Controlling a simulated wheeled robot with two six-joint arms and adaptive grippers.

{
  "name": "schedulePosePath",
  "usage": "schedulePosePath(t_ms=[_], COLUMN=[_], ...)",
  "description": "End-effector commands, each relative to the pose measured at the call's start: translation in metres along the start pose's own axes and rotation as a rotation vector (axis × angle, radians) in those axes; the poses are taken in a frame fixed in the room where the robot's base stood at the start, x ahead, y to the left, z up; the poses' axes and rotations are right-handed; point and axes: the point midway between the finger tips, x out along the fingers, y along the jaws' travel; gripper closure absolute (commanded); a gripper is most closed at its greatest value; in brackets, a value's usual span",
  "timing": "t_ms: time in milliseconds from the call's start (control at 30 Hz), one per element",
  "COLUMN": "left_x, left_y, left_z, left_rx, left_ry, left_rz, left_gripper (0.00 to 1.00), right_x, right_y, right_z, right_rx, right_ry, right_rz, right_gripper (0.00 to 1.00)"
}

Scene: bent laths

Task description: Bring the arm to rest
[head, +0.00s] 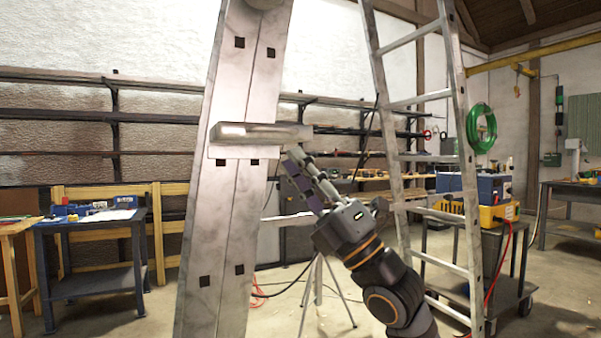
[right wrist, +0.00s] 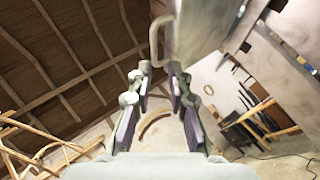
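My right gripper (head: 296,166) comes in from the lower right in the head view, its fingers pointing up and left beside a grey metal upright. In the right wrist view, its two fingers (right wrist: 159,72) stand apart with nothing between them. A horizontal metal bar (head: 262,133) on a plate crosses the upright (head: 228,220), just above and left of the fingertips. In the right wrist view, a pale bent loop (right wrist: 156,40) shows just beyond the fingertips. Whether the fingers touch the bar or upright I cannot tell. My left gripper is out of view.
A metal ladder (head: 460,150) stands right of my right arm. A loaded cart (head: 485,255) is behind it. A workbench (head: 90,225) stands at the left, and shelves (head: 60,116) line the back wall. A tripod (head: 318,285) stands behind the arm.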

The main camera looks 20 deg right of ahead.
Motion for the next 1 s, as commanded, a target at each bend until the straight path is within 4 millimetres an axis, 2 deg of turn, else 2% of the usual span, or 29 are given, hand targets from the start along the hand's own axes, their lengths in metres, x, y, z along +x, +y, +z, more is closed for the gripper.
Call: schedulePosePath(t_ms=[200,633,700,767,833,867,933,1000], left_x=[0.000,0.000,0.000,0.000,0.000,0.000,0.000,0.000], left_y=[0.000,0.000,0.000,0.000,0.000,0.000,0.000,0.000], left_z=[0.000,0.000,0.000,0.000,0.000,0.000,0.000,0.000], left_rx=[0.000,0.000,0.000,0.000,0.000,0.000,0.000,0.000], left_ry=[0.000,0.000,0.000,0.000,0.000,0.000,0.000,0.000], left_rz=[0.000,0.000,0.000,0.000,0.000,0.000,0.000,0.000], left_gripper=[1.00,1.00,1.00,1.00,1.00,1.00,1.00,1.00], right_x=[-0.010,-0.010,-0.012,-0.018,-0.032,-0.041,-0.070,-0.107], right_y=[0.001,0.002,-0.004,-0.021,-0.058,-0.079,-0.131,-0.182], right_z=[-0.003,-0.003,-0.003,-0.004,-0.008,-0.010,-0.019,-0.032], right_rx=[0.000,0.003,0.017,0.062,0.163,0.221,0.376,0.535], right_ry=[0.011,0.011,0.008,-0.002,-0.028,-0.045,-0.102,-0.176], right_rz=[0.003,0.005,-0.008,-0.046,-0.129,-0.176,-0.302,-0.431], right_gripper=[0.81,0.81,0.81,0.81,0.81,0.81,0.81,0.81])
